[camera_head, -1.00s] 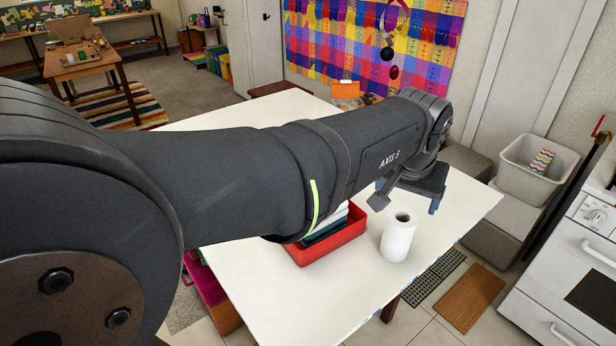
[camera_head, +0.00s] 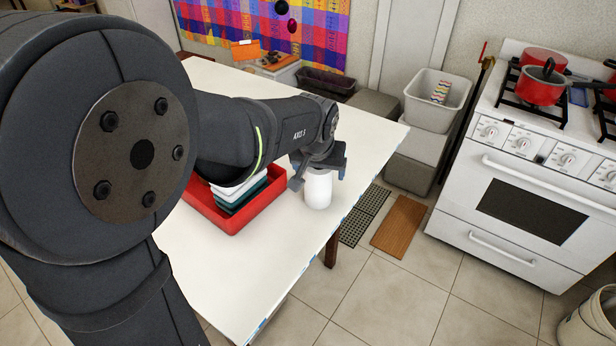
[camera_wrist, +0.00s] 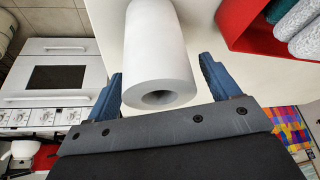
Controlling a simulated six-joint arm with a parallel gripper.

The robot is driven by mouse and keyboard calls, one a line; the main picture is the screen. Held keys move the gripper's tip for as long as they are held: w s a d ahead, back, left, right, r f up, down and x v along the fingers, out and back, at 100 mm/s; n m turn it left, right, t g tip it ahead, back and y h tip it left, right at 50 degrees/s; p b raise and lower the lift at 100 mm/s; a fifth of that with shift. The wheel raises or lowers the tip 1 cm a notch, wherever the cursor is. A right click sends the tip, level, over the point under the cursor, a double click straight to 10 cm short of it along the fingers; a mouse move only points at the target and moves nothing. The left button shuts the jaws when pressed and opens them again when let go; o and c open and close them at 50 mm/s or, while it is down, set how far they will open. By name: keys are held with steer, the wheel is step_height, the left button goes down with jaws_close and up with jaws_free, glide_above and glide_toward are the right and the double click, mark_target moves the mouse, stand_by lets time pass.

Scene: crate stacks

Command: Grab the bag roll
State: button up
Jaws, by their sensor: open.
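The bag roll (camera_head: 318,188) is a white cylinder with a hollow core, standing upright on the white table near its right edge. In the wrist view the roll (camera_wrist: 158,50) shows with its open end toward my gripper. My gripper (camera_wrist: 162,85) is open, with one blue finger on each side of the roll's near end. A gap shows between each finger and the roll. In the head view my gripper (camera_head: 318,175) is right above the roll and hides its top.
A red crate (camera_head: 262,210) with folded cloths (camera_head: 238,195) stands on the table (camera_head: 225,275) just left of the roll. It shows at the upper right of the wrist view (camera_wrist: 238,25). A white stove (camera_head: 530,190) stands off to the right, beyond open floor.

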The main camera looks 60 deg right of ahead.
steer(key=c, duration=1.1)
steer(key=shift+r, duration=0.1)
